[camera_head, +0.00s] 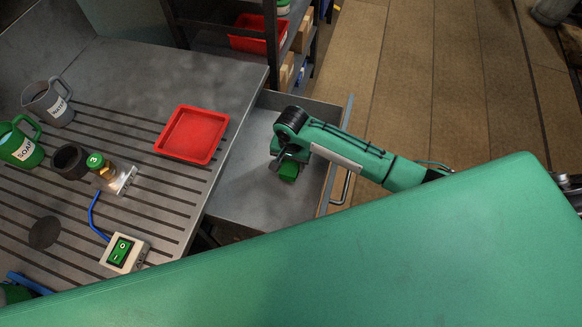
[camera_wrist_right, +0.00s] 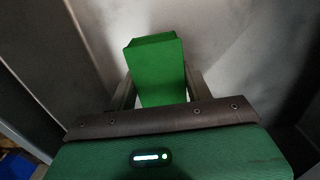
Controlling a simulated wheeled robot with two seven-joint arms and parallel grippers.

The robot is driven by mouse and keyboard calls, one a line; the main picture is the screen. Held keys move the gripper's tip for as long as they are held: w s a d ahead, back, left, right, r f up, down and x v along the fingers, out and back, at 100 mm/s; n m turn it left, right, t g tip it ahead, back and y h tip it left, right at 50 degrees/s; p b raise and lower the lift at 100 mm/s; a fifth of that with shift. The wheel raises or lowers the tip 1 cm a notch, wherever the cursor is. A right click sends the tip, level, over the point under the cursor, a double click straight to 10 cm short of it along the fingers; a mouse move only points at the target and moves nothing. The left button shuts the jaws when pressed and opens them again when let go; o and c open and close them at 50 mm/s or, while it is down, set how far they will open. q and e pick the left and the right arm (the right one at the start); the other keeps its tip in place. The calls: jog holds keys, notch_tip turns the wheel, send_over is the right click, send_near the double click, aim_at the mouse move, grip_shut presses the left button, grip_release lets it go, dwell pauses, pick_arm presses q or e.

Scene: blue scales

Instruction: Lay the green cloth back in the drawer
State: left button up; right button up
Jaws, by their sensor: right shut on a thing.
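The green cloth (camera_wrist_right: 155,65) looks like a folded block between the fingers of my right gripper (camera_wrist_right: 160,92) in the right wrist view. In the head view the cloth (camera_head: 289,171) shows just below the right gripper (camera_head: 284,160), which is over the open drawer (camera_head: 249,192). The gripper is shut on the cloth. I cannot tell whether the cloth touches the drawer floor. The drawer is pulled out from under the table, and its inside looks otherwise bare. My left gripper is not in view.
On the table (camera_head: 150,85) are a red tray (camera_head: 193,134), a green mug (camera_head: 20,148), a grey mug (camera_head: 47,102), a dark cup (camera_head: 70,161), a small scale-like device (camera_head: 115,178) and a switch box (camera_head: 124,252). A shelf with a red bin (camera_head: 250,38) stands behind.

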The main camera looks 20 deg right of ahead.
aim_at(291, 169)
jog(key=shift+f, duration=1.85)
jog(key=shift+f, duration=0.15)
jog(key=o, duration=1)
jog(key=shift+c, duration=0.2)
notch_tip(291, 169, up, 12)
jog(key=shift+w+r, duration=0.1)
jog(key=shift+r, duration=0.1)
